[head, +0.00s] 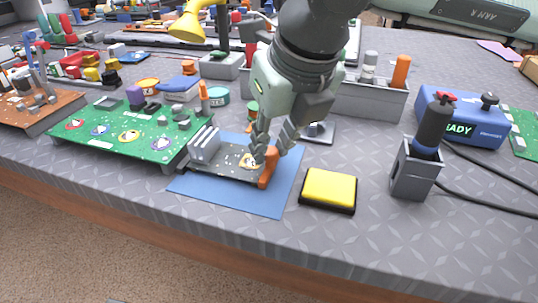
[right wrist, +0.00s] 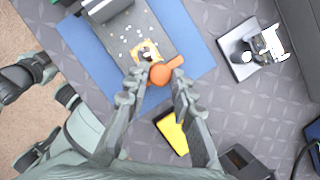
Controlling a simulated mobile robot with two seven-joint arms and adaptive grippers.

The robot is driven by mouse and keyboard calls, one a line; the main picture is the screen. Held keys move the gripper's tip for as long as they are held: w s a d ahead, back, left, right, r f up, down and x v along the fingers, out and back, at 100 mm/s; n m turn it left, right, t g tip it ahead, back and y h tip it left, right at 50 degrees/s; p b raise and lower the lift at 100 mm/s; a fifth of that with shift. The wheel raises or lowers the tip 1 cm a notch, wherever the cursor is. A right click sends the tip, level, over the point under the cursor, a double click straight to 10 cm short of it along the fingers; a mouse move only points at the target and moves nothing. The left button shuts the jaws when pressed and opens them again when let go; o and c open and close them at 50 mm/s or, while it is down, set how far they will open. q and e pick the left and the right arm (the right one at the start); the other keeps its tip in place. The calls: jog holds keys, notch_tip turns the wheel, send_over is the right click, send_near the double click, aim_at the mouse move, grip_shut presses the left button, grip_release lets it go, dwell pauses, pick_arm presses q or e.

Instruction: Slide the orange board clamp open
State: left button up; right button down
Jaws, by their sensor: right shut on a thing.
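The orange board clamp (head: 266,172) is at the right end of a dark board (head: 232,166) that lies on a blue mat (head: 287,187). My right gripper (head: 263,158) comes down from above and is shut on the clamp. In the right wrist view, the clamp (right wrist: 160,74) sits between the fingertips, with its small arm pointing up and right. A yellow-marked spot (right wrist: 146,52) is on the board beside it. Grey parts that look like my left gripper (right wrist: 38,72) show at the left edge of the right wrist view; their opening is unclear.
A yellow pad (head: 328,188) lies right of the mat. A grey holder (head: 411,172) with a dark-handled tool stands farther right, before a blue box (head: 470,125). A green circuit board (head: 125,130) is to the left. The front tabletop is clear.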

jog(key=shift+d+f+b, duration=0.1)
jog(key=shift+d+b, duration=0.15)
jog(key=shift+b, duration=0.05)
jog(key=shift+s+d+b, duration=0.3)
jog(key=shift+d+b, duration=0.15)
jog(key=shift+d, duration=0.35)
jog(key=shift+s+d+b, duration=0.25)
jog(key=shift+d+b, duration=0.2)
jog(key=shift+d, duration=0.3)
jog(key=c, duration=1.3)
grip_release()
jog(key=shift+d, duration=0.15)
jog(key=shift+r, duration=0.2)
jog(key=shift+s+r, duration=0.15)
jog(key=shift+r, duration=0.15)
jog(key=p+v, duration=0.2)
jog(key=v, duration=0.5)
jog(key=shift+p, duration=0.3)
